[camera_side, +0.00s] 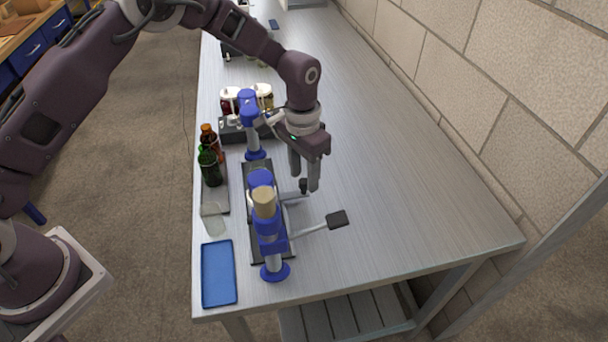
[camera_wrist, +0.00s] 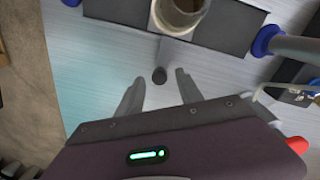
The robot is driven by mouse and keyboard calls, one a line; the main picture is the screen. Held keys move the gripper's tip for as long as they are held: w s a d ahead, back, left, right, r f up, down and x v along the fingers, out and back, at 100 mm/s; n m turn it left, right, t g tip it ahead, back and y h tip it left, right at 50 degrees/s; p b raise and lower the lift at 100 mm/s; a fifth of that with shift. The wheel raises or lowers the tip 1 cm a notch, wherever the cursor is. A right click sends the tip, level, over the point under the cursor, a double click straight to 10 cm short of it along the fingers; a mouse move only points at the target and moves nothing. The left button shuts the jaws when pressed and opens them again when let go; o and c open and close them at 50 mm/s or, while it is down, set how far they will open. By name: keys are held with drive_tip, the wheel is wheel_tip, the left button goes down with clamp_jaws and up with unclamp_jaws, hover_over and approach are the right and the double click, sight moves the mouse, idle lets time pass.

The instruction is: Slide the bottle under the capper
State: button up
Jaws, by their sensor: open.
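The capper (camera_side: 267,225) is a blue stand with a beige cylinder on top, over a dark base plate (camera_side: 256,176). A dark knob (camera_side: 303,186) sticks out on its right side; it also shows in the wrist view (camera_wrist: 159,76). My gripper (camera_side: 305,180) is open, pointing down beside the capper, its fingers on either side of the knob in the wrist view. I cannot tell whether they touch it. Any bottle under the capper is hidden.
A lever with a black pad (camera_side: 337,219) reaches right from the capper. A blue tray (camera_side: 218,272) lies at the table's front left. A dark rack with small jars (camera_side: 231,98) stands behind. The table's right side is clear, up to a block wall (camera_side: 480,85).

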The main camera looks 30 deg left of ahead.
drive_tip(key=shift+f, duration=0.45)
drive_tip(key=shift+c, duration=0.2)
clamp_jaws()
idle(0.9)
